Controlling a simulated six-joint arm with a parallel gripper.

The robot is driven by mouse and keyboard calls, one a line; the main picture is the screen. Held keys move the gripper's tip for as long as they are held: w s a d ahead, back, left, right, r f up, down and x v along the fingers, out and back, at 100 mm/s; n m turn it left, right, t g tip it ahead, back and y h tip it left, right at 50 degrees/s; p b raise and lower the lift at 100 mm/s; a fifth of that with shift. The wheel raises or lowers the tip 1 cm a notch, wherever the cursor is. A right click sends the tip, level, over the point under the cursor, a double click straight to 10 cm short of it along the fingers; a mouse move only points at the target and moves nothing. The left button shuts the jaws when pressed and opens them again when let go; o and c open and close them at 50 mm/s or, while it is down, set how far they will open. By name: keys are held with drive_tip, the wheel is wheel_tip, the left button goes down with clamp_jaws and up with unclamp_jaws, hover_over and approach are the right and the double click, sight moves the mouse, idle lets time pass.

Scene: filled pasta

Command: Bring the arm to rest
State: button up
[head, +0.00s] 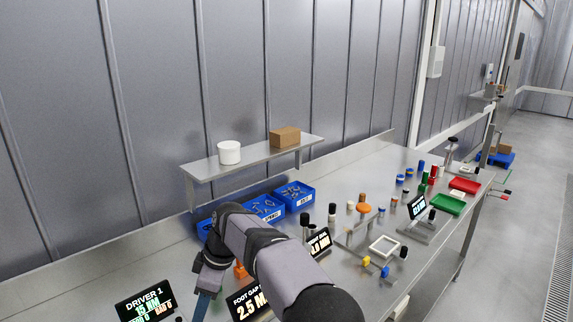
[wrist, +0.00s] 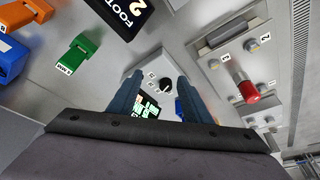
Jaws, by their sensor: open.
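My arm (head: 283,268) reaches in from the bottom of the head view, over the steel bench. My gripper (wrist: 158,88) shows in the wrist view as two blue-grey fingers, spread apart with nothing held between them. In the head view one blue finger (head: 203,305) points down at the lower left, and the rest of the gripper is largely hidden by my wrist.
A green block (wrist: 78,54) and a fixture with a red-capped pin (wrist: 249,92) flank the gripper. Blue bins (head: 298,197) stand beneath a wall shelf (head: 255,158). Small parts, a white frame (head: 384,246), a red tray (head: 465,185) and a green tray (head: 447,204) occupy the bench's right.

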drive_tip(key=s+d+f+m+h, duration=0.1)
drive_tip(key=s+d+m, duration=0.15)
drive_tip(key=d, duration=0.55)
drive_tip(key=s+d+f+m+h+b, duration=0.1)
drive_tip(key=s+d+m, duration=0.1)
drive_tip(key=d+m, duration=0.35)
drive_tip(key=s+d+f+m, duration=0.2)
drive_tip(key=d, duration=0.7)
drive_tip(key=s+d+f+m, duration=0.2)
drive_tip(key=s+d, duration=0.2)
drive_tip(key=s, duration=0.1)
drive_tip(key=s+d+f+m+h+b, duration=0.1)
drive_tip(key=s+d+f+m, duration=0.1)
drive_tip(key=s+d, duration=0.3)
drive_tip(key=s+d+f+m+h, duration=0.1)
drive_tip(key=s+d+f+m, duration=0.1)
drive_tip(key=s, duration=0.4)
drive_tip(key=shift+d+f+m, duration=0.25)
drive_tip(key=shift+d+m, duration=0.65)
drive_tip(key=shift+d, duration=0.25)
